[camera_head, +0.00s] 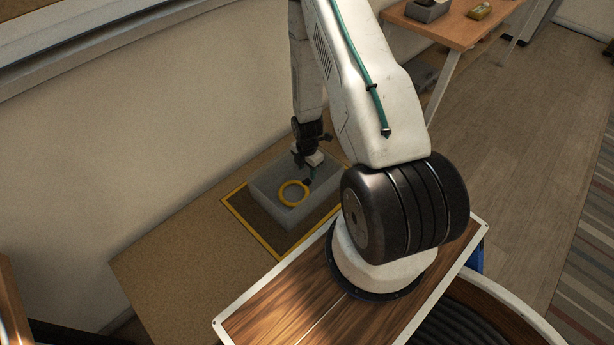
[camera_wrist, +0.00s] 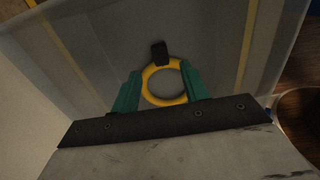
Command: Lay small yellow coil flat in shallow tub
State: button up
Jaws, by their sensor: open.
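The small yellow coil (camera_head: 293,193) is a ring with a dark clip or tag on one side. It lies inside the grey shallow tub (camera_head: 262,206), and looks flat on its floor. The coil also shows in the wrist view (camera_wrist: 147,87), seen between and beyond my teal fingers. My gripper (camera_wrist: 160,88) is open, with a finger to either side of the coil and apart from each other. In the head view my gripper (camera_head: 308,170) is over the back part of the tub. Whether a finger touches the coil, I cannot tell.
The tub stands inside a yellow-outlined square (camera_head: 249,231) on a tan board (camera_head: 180,262) by the wall. A wooden table (camera_head: 455,28) at the upper right holds a grey bin (camera_head: 427,11) and a small yellowish item (camera_head: 480,11). Bare board lies left of the tub.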

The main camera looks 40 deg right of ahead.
jog(key=a+r+m, duration=0.3)
jog(key=r, duration=0.9)
jog(key=w+a+r+m, duration=0.1)
jog(key=a+r+m, duration=0.15)
jog(key=r, duration=0.95)
jog(key=a+r+m, duration=0.3)
jog(key=a+r, duration=0.1)
jog(key=r, duration=0.8)
jog(key=s+a+r+m, duration=0.5)
jog(key=s+r, duration=0.4)
jog(key=s, duration=0.2)
jog(key=s+a+r+m+t, duration=0.1)
jog(key=s+a+r+m, duration=0.4)
jog(key=s+r, duration=0.4)
jog(key=shift+s+r, duration=0.4)
jog(key=shift+s, duration=0.45)
jog(key=shift+a, duration=0.1)
